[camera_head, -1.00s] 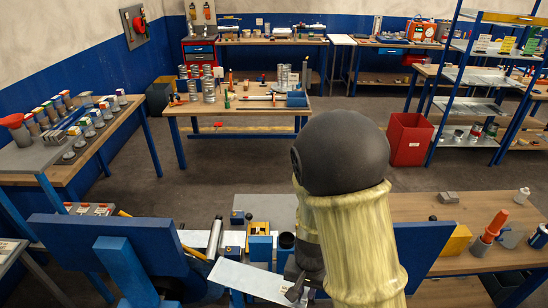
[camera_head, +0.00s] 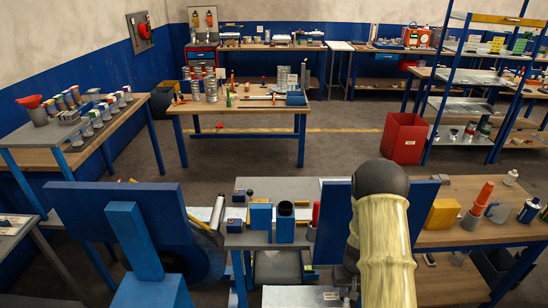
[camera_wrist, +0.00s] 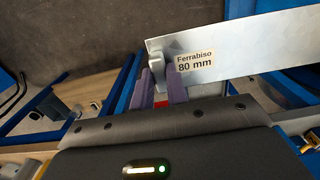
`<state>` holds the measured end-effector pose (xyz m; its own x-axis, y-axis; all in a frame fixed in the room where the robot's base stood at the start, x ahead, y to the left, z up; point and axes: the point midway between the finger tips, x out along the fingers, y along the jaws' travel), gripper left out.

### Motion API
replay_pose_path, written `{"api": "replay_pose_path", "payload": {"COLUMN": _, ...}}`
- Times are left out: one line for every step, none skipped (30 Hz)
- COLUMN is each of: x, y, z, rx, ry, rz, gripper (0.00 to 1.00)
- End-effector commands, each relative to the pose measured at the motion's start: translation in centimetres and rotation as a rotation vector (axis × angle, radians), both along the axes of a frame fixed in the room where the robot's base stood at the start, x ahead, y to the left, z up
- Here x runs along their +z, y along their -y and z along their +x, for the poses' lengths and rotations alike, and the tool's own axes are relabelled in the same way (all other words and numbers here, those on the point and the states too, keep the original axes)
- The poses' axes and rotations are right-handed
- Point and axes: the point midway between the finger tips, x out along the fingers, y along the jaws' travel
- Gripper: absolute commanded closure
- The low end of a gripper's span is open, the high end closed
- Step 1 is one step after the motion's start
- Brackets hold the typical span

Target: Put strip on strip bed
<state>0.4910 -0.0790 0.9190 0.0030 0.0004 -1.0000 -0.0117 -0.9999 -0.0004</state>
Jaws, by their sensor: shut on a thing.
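My gripper (camera_wrist: 166,78) is shut on one end of a flat, shiny metal strip (camera_wrist: 245,45) labelled "Ferrabiso 80 mm". In the wrist view the strip reaches from the jaws to the right edge. My arm hides much of the gripper there. I cannot tell for sure which part is the strip bed. A blue machine with a large panel (camera_head: 120,215) and a dark round part stands at the left.
A second blue panel (camera_head: 331,225) stands beside my arm. Open floor lies beyond.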

Motion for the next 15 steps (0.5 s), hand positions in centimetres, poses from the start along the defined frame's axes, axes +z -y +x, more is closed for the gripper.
{"api": "replay_pose_path", "payload": {"x": 0.1, "y": -0.4, "z": 0.1, "rx": 0.008, "ry": 0.000, "rz": 0.001, "gripper": 1.00}}
{"api": "replay_pose_path", "payload": {"x": 0.1, "y": -0.6, "z": 0.1, "rx": 0.011, "ry": 0.000, "rz": 0.001, "gripper": 1.00}}
{"api": "replay_pose_path", "payload": {"x": 0.1, "y": -0.7, "z": 0.1, "rx": 0.014, "ry": 0.000, "rz": 0.001, "gripper": 1.00}}
{"api": "replay_pose_path", "payload": {"x": 0.1, "y": -0.8, "z": 0.1, "rx": 0.016, "ry": 0.000, "rz": 0.001, "gripper": 1.00}}
{"api": "replay_pose_path", "payload": {"x": 0.1, "y": -0.9, "z": 0.1, "rx": 0.017, "ry": 0.000, "rz": 0.001, "gripper": 1.00}}
{"api": "replay_pose_path", "payload": {"x": 0.1, "y": -1.0, "z": 0.1, "rx": 0.018, "ry": 0.000, "rz": 0.001, "gripper": 1.00}}
{"api": "replay_pose_path", "payload": {"x": 0.0, "y": -1.1, "z": 0.1, "rx": 0.019, "ry": -0.001, "rz": 0.001, "gripper": 1.00}}
{"api": "replay_pose_path", "payload": {"x": -0.1, "y": -1.1, "z": 0.1, "rx": 0.020, "ry": -0.001, "rz": 0.001, "gripper": 1.00}}
{"api": "replay_pose_path", "payload": {"x": -0.4, "y": -1.3, "z": 0.0, "rx": 0.021, "ry": -0.003, "rz": 0.001, "gripper": 1.00}}
{"api": "replay_pose_path", "payload": {"x": -0.8, "y": -1.5, "z": 0.0, "rx": 0.022, "ry": -0.004, "rz": 0.001, "gripper": 1.00}}
{"api": "replay_pose_path", "payload": {"x": -1.2, "y": -1.7, "z": -0.1, "rx": 0.023, "ry": -0.005, "rz": 0.001, "gripper": 1.00}}
{"api": "replay_pose_path", "payload": {"x": -2.0, "y": -2.0, "z": -0.2, "rx": 0.026, "ry": -0.006, "rz": -0.001, "gripper": 1.00}}
{"api": "replay_pose_path", "payload": {"x": -2.8, "y": -2.3, "z": -0.3, "rx": 0.028, "ry": -0.008, "rz": -0.001, "gripper": 1.00}}
{"api": "replay_pose_path", "payload": {"x": -3.6, "y": -2.7, "z": -0.5, "rx": 0.029, "ry": -0.009, "rz": -0.002, "gripper": 1.00}}
{"api": "replay_pose_path", "payload": {"x": -4.8, "y": -3.2, "z": -0.7, "rx": 0.029, "ry": -0.010, "rz": -0.002, "gripper": 1.00}}
